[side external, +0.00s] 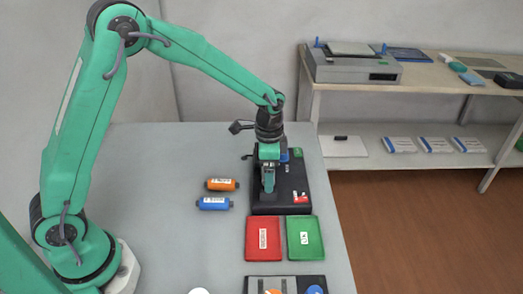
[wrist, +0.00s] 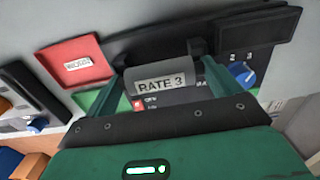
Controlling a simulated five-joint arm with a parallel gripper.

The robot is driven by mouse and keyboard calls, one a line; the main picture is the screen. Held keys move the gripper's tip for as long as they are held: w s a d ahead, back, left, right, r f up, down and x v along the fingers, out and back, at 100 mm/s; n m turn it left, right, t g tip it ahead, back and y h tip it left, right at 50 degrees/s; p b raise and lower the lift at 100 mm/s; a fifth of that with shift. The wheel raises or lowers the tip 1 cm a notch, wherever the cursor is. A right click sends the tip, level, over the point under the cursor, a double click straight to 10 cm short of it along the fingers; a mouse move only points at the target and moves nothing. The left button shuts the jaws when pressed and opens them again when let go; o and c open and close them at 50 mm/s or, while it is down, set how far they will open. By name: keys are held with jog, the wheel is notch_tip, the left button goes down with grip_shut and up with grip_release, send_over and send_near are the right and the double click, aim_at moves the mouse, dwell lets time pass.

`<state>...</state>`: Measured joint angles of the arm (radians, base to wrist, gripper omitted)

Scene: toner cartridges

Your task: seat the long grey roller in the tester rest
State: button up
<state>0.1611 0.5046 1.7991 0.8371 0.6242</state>
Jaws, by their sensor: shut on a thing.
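My gripper (side external: 268,186) is over the black tester (side external: 293,183) near the table's right edge. In the wrist view its two green fingers (wrist: 166,86) are shut on the grey roller (wrist: 160,74), whose label reads "RATE 3". The roller lies across the fingers, close over the black tester. Dark upright parts of the tester rest (wrist: 197,47) show just behind the roller. The roller and fingers hide much of the rest, so I cannot tell whether the roller touches it. In the side view the roller is hard to make out.
An orange roller (side external: 222,184) and a blue roller (side external: 214,203) lie left of the tester. A red tray (side external: 263,252) and a green tray (side external: 304,252) sit in front of it. The tester has a blue knob (wrist: 242,73). The table's left middle is clear.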

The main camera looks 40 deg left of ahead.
jog(key=shift+s+f, duration=0.2)
jog(key=shift+f, duration=2.25)
dwell(2.3)
jog(key=o, duration=0.6)
jog(key=shift+o, duration=0.6)
jog(key=shift+d, duration=0.1)
jog(key=shift+r, duration=2.3)
jog(key=shift+r, duration=0.1)
